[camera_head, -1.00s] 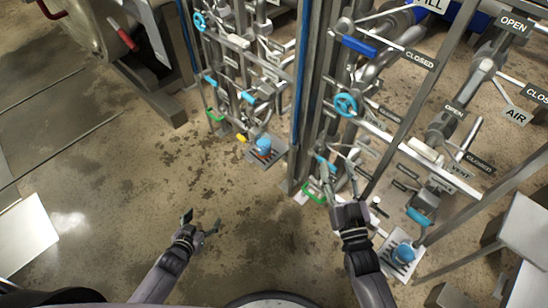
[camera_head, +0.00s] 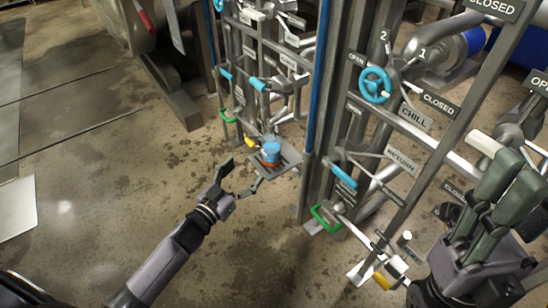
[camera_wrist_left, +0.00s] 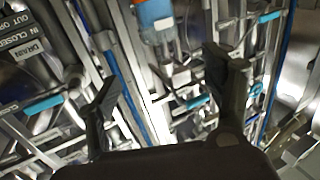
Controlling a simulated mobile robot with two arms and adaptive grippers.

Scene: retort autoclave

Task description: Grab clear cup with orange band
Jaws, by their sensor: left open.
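The clear cup with an orange band (camera_head: 271,153) looks bluish and stands on a small grey drain plate at the foot of the left pipe rack. In the left wrist view the cup (camera_wrist_left: 156,20) is at the top edge, partly cut off, with its orange band showing. My left gripper (camera_head: 241,176) is open and empty, just left of and nearer than the cup, apart from it. In the left wrist view its two fingers (camera_wrist_left: 168,85) are spread wide, with the cup beyond them. My right gripper (camera_head: 508,190) is at the right edge; its opening is unclear.
Pipe racks with blue-handled valves (camera_head: 374,85) and a green handle (camera_head: 325,218) stand close right of the cup. A thick upright post (camera_head: 322,120) separates the racks.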

